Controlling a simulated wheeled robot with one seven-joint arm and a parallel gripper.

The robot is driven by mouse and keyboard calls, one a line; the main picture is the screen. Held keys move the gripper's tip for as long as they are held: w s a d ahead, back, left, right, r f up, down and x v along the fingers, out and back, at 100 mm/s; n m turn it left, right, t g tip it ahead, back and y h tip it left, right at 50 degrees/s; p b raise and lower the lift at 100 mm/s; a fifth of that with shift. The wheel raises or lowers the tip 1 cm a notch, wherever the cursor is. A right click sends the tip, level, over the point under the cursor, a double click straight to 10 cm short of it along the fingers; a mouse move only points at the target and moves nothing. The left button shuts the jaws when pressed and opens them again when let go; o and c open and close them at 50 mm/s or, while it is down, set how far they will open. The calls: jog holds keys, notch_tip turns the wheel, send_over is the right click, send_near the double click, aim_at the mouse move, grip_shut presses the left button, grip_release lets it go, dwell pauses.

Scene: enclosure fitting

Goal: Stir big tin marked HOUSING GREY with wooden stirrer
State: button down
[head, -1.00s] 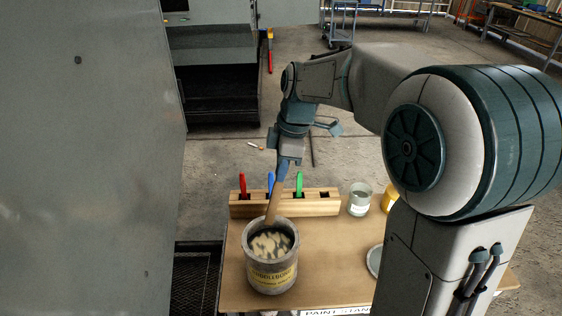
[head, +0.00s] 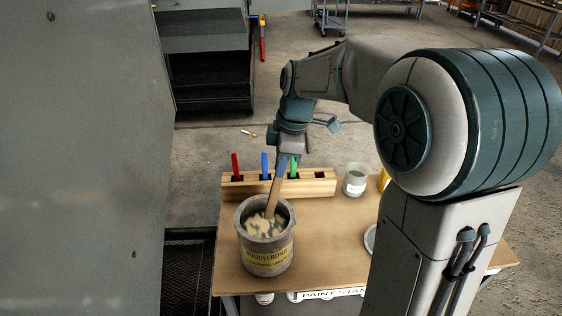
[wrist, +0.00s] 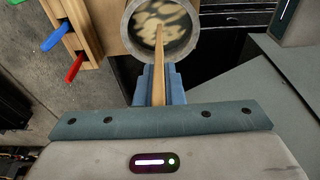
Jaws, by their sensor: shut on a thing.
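A big grey tin (head: 267,262) stands upright on the wooden table top (head: 325,235). Its yellow label seems to end in "BLEBOND"; I cannot read HOUSING GREY on it. Grey paint with pale streaks (head: 258,226) shows inside, and also in the wrist view (wrist: 160,22). My gripper (head: 283,160) is above the tin, shut on the wooden stirrer (head: 274,196). The stirrer slants down into the tin, its lower end hidden in the paint. The wrist view shows the stirrer (wrist: 158,65) between the blue fingers of my gripper (wrist: 159,82).
Behind the tin is a wooden rack (head: 313,185) with red (head: 235,163), blue (head: 264,164) and green (head: 294,166) handled tools. A pale jar (head: 355,180) stands right of it. A large grey panel (head: 80,160) fills the left. The table's middle is clear.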

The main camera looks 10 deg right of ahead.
aim_at(275, 185)
jog(key=shift+a+f+b, duration=0.25)
jog(key=shift+f+b, duration=0.55)
jog(key=shift+f, duration=0.35)
jog(key=shift+a+f+b, duration=0.2)
jog(key=shift+f+b, duration=0.65)
jog(key=shift+f, duration=0.25)
jog(key=shift+a+f+b, duration=0.25)
jog(key=shift+f+b, duration=0.55)
jog(key=shift+f, duration=0.35)
jog(key=shift+a, duration=0.1)
